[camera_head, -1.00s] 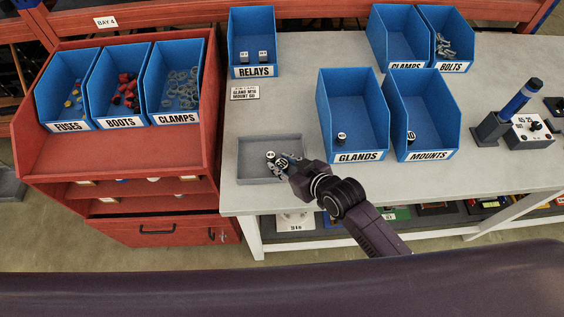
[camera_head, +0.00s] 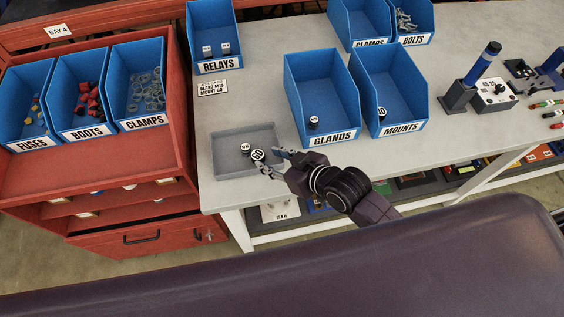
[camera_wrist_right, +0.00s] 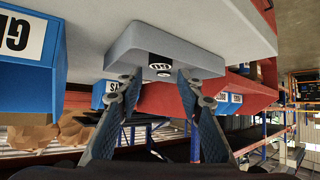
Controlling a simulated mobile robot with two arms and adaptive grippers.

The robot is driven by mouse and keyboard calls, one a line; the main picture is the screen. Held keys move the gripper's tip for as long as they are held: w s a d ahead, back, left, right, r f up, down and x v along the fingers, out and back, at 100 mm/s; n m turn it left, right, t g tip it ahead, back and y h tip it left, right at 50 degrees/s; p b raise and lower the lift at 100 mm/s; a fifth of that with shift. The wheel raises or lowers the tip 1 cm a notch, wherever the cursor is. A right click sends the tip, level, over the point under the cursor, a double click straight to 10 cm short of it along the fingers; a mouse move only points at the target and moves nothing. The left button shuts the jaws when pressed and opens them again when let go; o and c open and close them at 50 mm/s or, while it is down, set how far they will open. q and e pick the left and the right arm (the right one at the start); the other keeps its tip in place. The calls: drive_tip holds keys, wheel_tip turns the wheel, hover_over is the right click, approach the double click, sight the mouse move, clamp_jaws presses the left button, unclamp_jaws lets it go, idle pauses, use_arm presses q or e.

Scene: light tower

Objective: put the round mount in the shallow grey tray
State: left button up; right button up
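The round mount (camera_head: 258,155), black with a white top marked 60, sits in the right part of the shallow grey tray (camera_head: 222,172). In the right wrist view the mount (camera_wrist_right: 160,65) shows beyond the fingertips, at the tray (camera_wrist_right: 125,43). A smaller black round piece with a white top (camera_head: 245,148) stands beside it in the tray. My right gripper (camera_head: 271,160) is open at the tray's right side, its fingers spread to either side of the mount, with clear gaps in the right wrist view (camera_wrist_right: 157,85). My left gripper is out of view.
The blue GLANDS bin (camera_head: 325,85) and MOUNTS bin (camera_head: 395,75) stand right of the tray, each with a black piece inside. A small printed card (camera_head: 213,87) lies behind the tray. The red cabinet (camera_head: 110,185) is at left.

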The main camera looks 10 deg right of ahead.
drive_tip(key=shift+v, duration=2.5)
drive_tip(key=s+d+f+m+g+h, duration=0.2)
drive_tip(key=s+d+m+g+h, duration=0.1)
drive_tip(key=s+d, duration=0.4)
drive_tip(key=s+d+f+m+g+h, duration=0.25)
drive_tip(key=s+d, duration=0.25)
drive_tip(key=s, duration=0.4)
wheel_tip(320, 180, down, 28)
drive_tip(key=s+g+b, duration=0.1)
drive_tip(key=g+b, duration=0.1)
drive_tip(key=s+d+f+n+b, duration=0.1)
drive_tip(key=s+d+f, duration=0.2)
drive_tip(key=s+f, duration=1.4)
drive_tip(key=shift+s+f+g+h, duration=0.2)
drive_tip(key=shift+f+g+h, duration=0.1)
drive_tip(key=shift+g+h, duration=0.05)
